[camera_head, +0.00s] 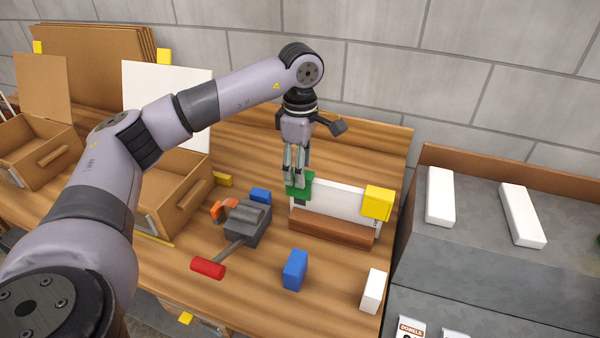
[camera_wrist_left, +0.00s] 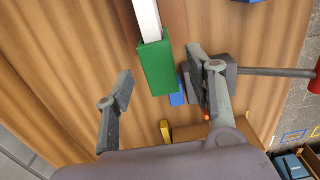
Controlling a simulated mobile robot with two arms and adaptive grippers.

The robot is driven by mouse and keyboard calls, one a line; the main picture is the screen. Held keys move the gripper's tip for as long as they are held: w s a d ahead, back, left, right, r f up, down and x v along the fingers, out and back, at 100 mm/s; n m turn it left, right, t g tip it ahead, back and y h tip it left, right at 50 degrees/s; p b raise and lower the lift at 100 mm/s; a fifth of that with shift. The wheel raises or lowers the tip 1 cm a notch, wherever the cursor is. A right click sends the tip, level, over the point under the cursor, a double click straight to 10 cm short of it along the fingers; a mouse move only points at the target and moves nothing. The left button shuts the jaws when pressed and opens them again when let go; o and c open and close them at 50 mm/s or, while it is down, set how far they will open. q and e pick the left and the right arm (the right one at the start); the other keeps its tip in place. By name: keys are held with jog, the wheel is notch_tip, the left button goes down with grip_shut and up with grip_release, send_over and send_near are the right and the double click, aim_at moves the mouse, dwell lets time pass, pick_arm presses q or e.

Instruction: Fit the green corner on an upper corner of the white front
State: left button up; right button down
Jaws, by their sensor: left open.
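The white front (camera_head: 335,203) stands upright behind a brown wooden strip (camera_head: 325,227) on the bench in the head view. The green corner (camera_head: 304,187) is at its upper left corner, and a yellow corner (camera_head: 377,202) is on its upper right. My left gripper (camera_head: 295,182) is over the green corner, partly hiding it. In the left wrist view the green corner (camera_wrist_left: 157,66) covers the end of the white front (camera_wrist_left: 145,18). The open fingers of my left gripper (camera_wrist_left: 160,92) are on either side, apart from it. Whether the corner is fully seated I cannot tell.
A grey vise (camera_head: 247,222) with a red-ended handle (camera_head: 208,268) stands left of the front. A blue block (camera_head: 295,270) and a white block (camera_head: 373,291) stand nearer. A cardboard box (camera_head: 178,200) is at left, a grey shelf (camera_head: 480,255) at right.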

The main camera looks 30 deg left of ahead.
pick_arm(q)
notch_tip(320, 180, up, 10)
jog(key=shift+f, duration=0.15)
dwell(0.6)
